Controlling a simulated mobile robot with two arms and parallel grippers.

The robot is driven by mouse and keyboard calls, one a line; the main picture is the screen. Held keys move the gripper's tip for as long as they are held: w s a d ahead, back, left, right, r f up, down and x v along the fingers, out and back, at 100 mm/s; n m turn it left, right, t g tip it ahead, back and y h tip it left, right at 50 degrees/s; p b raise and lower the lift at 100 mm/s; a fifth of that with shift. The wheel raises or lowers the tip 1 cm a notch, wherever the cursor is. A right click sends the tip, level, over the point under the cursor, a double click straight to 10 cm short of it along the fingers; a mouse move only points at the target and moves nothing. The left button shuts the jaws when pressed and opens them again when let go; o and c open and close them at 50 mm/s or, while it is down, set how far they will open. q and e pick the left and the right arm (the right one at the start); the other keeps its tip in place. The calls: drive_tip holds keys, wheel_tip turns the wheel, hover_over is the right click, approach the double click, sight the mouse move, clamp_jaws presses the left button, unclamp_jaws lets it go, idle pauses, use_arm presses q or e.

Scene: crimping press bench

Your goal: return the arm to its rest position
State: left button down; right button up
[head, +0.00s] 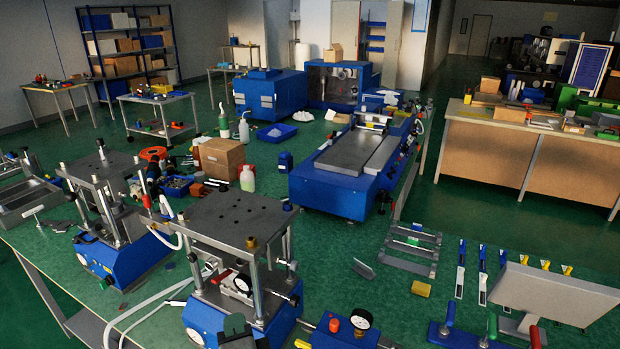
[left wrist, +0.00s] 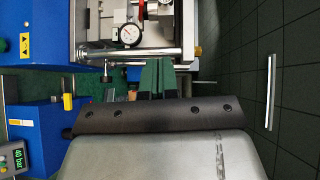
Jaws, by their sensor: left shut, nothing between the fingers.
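My left gripper (head: 238,332) shows as a small dark shape at the bottom of the head view, in front of the nearer blue press (head: 215,325). In the left wrist view its two dark fingers (left wrist: 157,78) lie side by side, shut, with nothing between them. They point toward the press's metal rod (left wrist: 125,53) and a round dial gauge (left wrist: 127,35); I cannot tell whether they touch anything. My right gripper is not in view.
A second blue press (head: 120,255) stands at the left. A blue unit with a dial gauge (head: 361,319) and red knob is right of my gripper. A white hose (head: 150,295) lies on the bench. A grey tilted panel (head: 553,293) stands at the lower right.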

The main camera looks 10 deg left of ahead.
use_arm(q)
drive_tip(key=s+a+f+n+g+h, duration=0.2)
drive_tip(key=s+f+n+g+h, duration=0.35)
drive_tip(key=s, duration=0.45)
drive_tip(key=s+a+f+n+g+h, duration=0.2)
drive_tip(key=s+f+n+g, duration=0.35)
drive_tip(key=s+f, duration=0.3)
wheel_tip(320, 180, down, 28)
drive_tip(key=s+g+b, duration=0.2)
drive_tip(key=b, duration=0.1)
drive_tip(key=s+a+f+m+g+b, duration=0.1)
drive_tip(key=s+a+f, duration=0.1)
drive_tip(key=s+f, duration=1.4)
wheel_tip(320, 180, down, 3)
drive_tip(key=shift+s+a+r+g+b, duration=0.15)
drive_tip(key=shift+s+r+g+b, duration=0.1)
drive_tip(key=shift+g+b, duration=0.1)
